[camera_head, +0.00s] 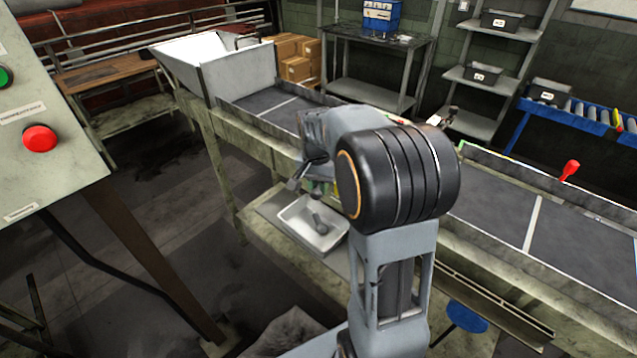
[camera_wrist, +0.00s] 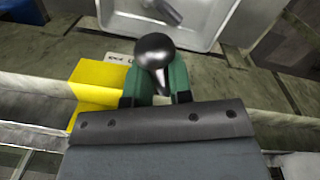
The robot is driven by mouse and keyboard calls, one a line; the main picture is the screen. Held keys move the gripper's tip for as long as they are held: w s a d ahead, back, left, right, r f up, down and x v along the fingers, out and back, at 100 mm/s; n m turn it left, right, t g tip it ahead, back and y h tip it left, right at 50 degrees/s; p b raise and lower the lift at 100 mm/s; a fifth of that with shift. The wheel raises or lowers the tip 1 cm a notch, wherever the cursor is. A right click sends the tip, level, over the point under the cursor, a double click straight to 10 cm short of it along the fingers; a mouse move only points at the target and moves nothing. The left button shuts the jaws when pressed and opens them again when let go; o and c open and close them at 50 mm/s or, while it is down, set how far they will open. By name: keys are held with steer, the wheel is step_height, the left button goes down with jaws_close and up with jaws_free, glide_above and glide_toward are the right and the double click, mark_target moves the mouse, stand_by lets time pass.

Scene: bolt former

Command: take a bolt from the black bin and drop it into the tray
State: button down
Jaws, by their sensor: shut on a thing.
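My gripper (camera_wrist: 155,88) is shut on a bolt (camera_wrist: 154,52), whose dark round head shows between the green fingers in the wrist view. In the head view my gripper (camera_head: 308,180) hangs beside the conveyor, and the held bolt cannot be made out there. The light metal tray (camera_head: 298,214) sits just below my gripper; it also shows at the top of the wrist view (camera_wrist: 202,14). One grey bolt (camera_head: 319,226) lies inside the tray. Which bin is the task's black bin cannot be told.
A long dark conveyor (camera_head: 262,103) runs behind my arm, with a metal hopper (camera_head: 238,74) at its far left. Black bins (camera_head: 501,21) stand on shelves at the back right. A control panel with a red button (camera_head: 40,139) stands at the left. A yellow block (camera_wrist: 95,88) is close beside my gripper.

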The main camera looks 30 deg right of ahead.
steer(key=shift+f+b, duration=1.55)
steer(key=shift+f, duration=0.8)
steer(key=c, duration=0.9)
jaws_free()
steer(key=shift+c, duration=0.2)
steer(key=r, duration=1.4)
steer(key=shift+w+a, duration=0.25)
